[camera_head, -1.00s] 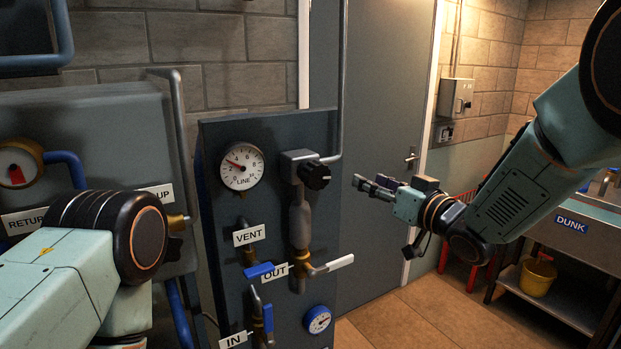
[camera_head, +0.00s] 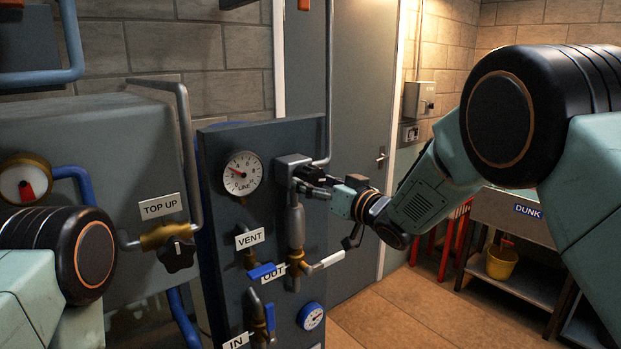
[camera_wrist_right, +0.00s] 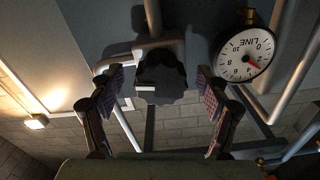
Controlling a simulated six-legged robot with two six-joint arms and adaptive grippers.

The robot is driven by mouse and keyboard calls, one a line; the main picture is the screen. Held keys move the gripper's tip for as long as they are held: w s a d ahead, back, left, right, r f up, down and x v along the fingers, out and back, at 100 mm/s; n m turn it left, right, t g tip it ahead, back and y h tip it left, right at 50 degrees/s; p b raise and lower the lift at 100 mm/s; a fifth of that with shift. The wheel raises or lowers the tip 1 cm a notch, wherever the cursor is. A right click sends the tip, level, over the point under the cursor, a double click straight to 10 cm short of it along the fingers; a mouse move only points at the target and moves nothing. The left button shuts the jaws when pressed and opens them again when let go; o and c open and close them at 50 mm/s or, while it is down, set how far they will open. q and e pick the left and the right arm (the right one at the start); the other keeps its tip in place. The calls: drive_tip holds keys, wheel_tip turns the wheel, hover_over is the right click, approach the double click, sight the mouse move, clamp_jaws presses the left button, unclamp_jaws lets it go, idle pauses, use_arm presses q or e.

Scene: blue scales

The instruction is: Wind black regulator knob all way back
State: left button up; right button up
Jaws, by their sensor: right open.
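The black regulator knob (camera_wrist_right: 162,78) has a scalloped rim and a pale mark across it. In the right wrist view it sits between the two open fingers of my right gripper (camera_wrist_right: 160,90), with a gap on each side. In the head view the knob (camera_head: 308,173) is at the upper part of the dark panel (camera_head: 225,185), partly covered by my right gripper (camera_head: 318,184), which reaches it from the right. My left arm shows at the lower left of the head view; its gripper is out of frame.
The LINE gauge (camera_head: 242,173) is beside the knob, with its red needle toward the upper left. Below are the VENT label (camera_head: 250,238), a white-handled lever (camera_head: 328,260) and blue handles. A black TOP UP knob (camera_head: 177,254) is at left. Pipes run close around the regulator.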

drive_tip(key=shift+w+a+r, duration=0.2)
drive_tip(key=shift+w+a, duration=0.15)
drive_tip(key=shift+a, duration=0.2)
drive_tip(key=shift+w+d+f, duration=0.15)
drive_tip(key=shift+w+f, duration=0.15)
drive_tip(key=shift+w, duration=0.25)
drive_tip(key=shift+s+r, duration=0.25)
drive_tip(key=shift+s, duration=0.15)
drive_tip(key=c, duration=0.6)
drive_tip(key=shift+w, duration=0.1)
drive_tip(key=c, duration=0.3)
drive_tip(key=shift+c, duration=1.3)
drive_tip(key=shift+f+n+b, duration=0.2)
drive_tip(key=shift+n+b, duration=0.9)
drive_tip(key=shift+n, duration=0.1)
use_arm(q)
drive_tip(key=shift+s+d+f+b, duration=0.15)
drive_tip(key=shift+f+b, duration=0.45)
drive_tip(key=shift+f, duration=1)
use_arm(e)
drive_tip(key=shift+r+n, duration=0.15)
drive_tip(key=shift+n, duration=0.85)
use_arm(q)
drive_tip(key=shift+r, duration=0.1)
